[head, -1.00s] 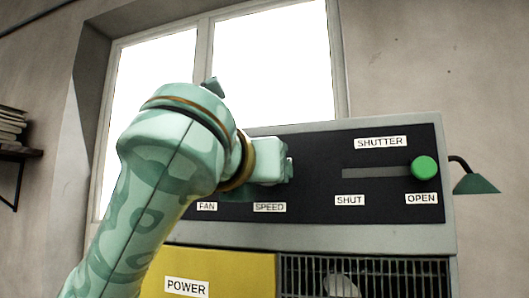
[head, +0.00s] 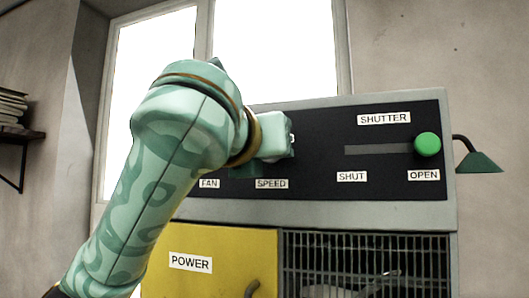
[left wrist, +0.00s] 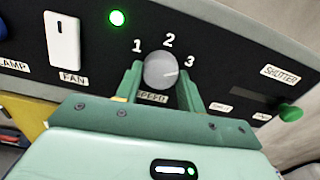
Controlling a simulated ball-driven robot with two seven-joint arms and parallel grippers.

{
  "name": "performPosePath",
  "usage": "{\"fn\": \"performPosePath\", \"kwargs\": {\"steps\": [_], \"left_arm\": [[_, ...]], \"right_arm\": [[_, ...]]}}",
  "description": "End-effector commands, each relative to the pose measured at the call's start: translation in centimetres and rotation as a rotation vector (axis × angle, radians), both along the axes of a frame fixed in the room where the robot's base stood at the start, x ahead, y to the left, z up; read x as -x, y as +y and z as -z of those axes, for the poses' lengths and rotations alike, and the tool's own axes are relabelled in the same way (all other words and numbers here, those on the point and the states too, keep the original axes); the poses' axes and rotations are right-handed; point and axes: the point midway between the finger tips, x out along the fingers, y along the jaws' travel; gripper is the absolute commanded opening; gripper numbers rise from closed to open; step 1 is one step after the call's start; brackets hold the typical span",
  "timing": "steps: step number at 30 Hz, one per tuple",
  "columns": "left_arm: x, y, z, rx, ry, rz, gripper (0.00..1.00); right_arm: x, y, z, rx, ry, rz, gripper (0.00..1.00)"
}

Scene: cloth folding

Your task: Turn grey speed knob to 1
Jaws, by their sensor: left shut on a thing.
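The grey speed knob (left wrist: 158,72) is on the black panel above the SPEED label, with 1, 2 and 3 printed around it. Its pale mark points right, roughly toward the 3 side. My left gripper (left wrist: 160,80) has one green finger on each side of the knob and is shut on it. In the head view my left gripper (head: 276,138) is against the panel above the SPEED label (head: 271,184), and it hides the knob there. My right gripper is in neither view.
The green shutter knob (head: 427,145) is at the OPEN end of its slot. A white fan switch (left wrist: 62,39) and a lit green light (left wrist: 117,17) are near the speed knob. A yellow POWER door (head: 215,262) and a grille (head: 365,265) are below.

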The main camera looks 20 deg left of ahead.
Motion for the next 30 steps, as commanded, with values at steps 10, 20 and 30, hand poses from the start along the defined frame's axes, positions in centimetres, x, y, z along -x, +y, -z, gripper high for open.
{"fn": "performPosePath", "kwargs": {"steps": [10, 20, 30], "left_arm": [[0.1, 0.0, 0.3, 0.261, 0.006, -0.001, 0.16], [0.1, -0.1, 0.4, 0.576, 0.017, -0.001, 0.16], [0.1, -0.2, 0.4, 0.898, 0.029, -0.001, 0.16]], "right_arm": [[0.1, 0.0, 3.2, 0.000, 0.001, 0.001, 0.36], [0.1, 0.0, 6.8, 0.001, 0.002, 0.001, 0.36], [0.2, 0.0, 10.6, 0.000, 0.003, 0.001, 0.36]]}}
